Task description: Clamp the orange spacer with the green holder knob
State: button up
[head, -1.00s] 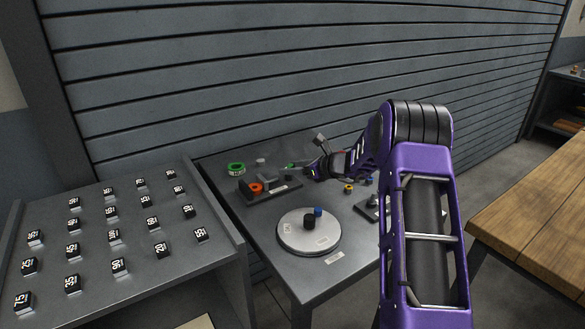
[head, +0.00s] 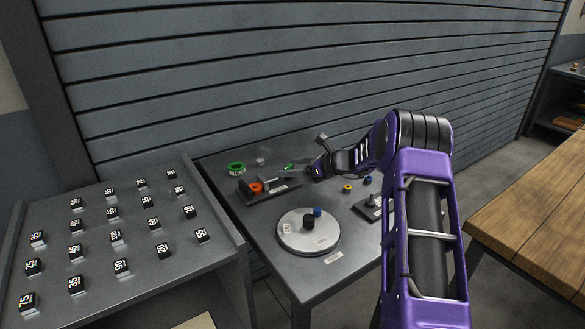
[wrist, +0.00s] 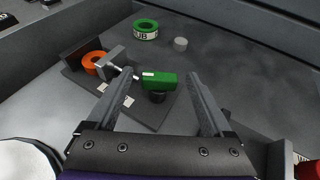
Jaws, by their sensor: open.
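The orange spacer (head: 256,188) sits in a dark holder (head: 283,190) on the grey bench, against the holder's end wall. In the wrist view the orange spacer (wrist: 96,61) has a grey clamp block (wrist: 106,60) close beside it; I cannot tell if they touch. A threaded rod runs from the block to the green holder knob (wrist: 159,81). The knob also shows in the head view (head: 289,167), partly hidden. My gripper (wrist: 150,82) is open and empty of any firm hold, with its fingers on either side of the green knob.
A green ring marked "UB" (wrist: 146,29) and a small grey cylinder (wrist: 180,43) lie behind the holder. A round plate (head: 309,238) with black and blue pieces stands in front. A sloped rack (head: 120,235) of labelled blocks is at left.

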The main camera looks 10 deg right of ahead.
jog(key=shift+d, duration=0.1)
jog(key=p+v, duration=0.1)
jog(key=v, duration=1.6)
jog(key=shift+s+r, duration=0.15)
jog(key=shift+r, duration=0.05)
